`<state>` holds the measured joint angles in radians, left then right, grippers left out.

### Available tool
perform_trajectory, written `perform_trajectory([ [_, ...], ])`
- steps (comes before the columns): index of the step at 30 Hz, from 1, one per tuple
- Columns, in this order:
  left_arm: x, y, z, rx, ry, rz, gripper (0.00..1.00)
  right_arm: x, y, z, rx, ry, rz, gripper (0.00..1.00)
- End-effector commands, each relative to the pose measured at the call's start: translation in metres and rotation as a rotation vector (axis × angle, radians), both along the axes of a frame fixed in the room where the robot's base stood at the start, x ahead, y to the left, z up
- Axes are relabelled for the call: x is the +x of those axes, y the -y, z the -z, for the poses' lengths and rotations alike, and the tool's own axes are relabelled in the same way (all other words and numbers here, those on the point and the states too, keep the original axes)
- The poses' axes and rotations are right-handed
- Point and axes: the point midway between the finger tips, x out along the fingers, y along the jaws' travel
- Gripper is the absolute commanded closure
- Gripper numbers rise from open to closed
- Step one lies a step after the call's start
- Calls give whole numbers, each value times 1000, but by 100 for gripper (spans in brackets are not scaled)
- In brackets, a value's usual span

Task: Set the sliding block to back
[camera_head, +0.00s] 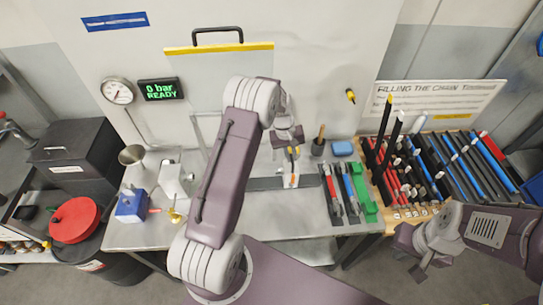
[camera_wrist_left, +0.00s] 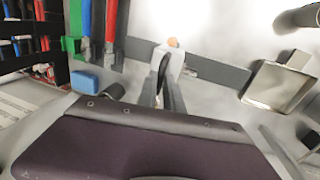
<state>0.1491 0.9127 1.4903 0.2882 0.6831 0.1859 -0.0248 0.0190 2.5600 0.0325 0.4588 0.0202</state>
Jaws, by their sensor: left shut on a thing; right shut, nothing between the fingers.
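The sliding block (camera_head: 290,168) is a small pale piece on the dark grey rail (camera_head: 262,184) in the middle of the bench. In the left wrist view the block (camera_wrist_left: 177,57) has an orange spot on top and stands at the rail (camera_wrist_left: 222,73). My left gripper (camera_head: 292,153) reaches down over the block. In the left wrist view its fingers (camera_wrist_left: 165,80) are shut on a dark part at the block, which they partly hide. My right gripper (camera_head: 421,271) is shut and empty, low at the right, away from the bench top.
Red, blue and green tools (camera_head: 345,192) lie right of the rail. A blue sponge (camera_head: 342,148) and a dark cup (camera_head: 318,147) stand behind them. A rack of coloured bars (camera_head: 450,165) fills the right. A gauge display (camera_head: 159,90) reads "0 bar READY".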

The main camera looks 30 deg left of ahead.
Motion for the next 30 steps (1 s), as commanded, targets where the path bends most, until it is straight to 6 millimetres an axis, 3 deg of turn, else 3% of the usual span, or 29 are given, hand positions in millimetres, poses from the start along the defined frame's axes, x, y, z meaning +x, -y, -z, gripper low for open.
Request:
perform_trajectory([
  [6, 22, 33, -2, 0, 8, 0, 100, 0, 0, -1, 0, 0, 0, 100],
  [17, 24, 37, -2, -1, 8, -2, 100, 0, 0, -1, 0, 0, 0, 100],
  [18, 24, 38, -2, -1, 8, -2, 84, 0, 0, -1, 0, 0, 0, 100],
  [20, 24, 38, -2, -1, 8, -2, 67, 0, 0, -1, 0, 0, 0, 100],
  [30, 23, 36, -3, 1, 5, -2, 67, 0, 0, 2, 0, 0, 0, 100],
])
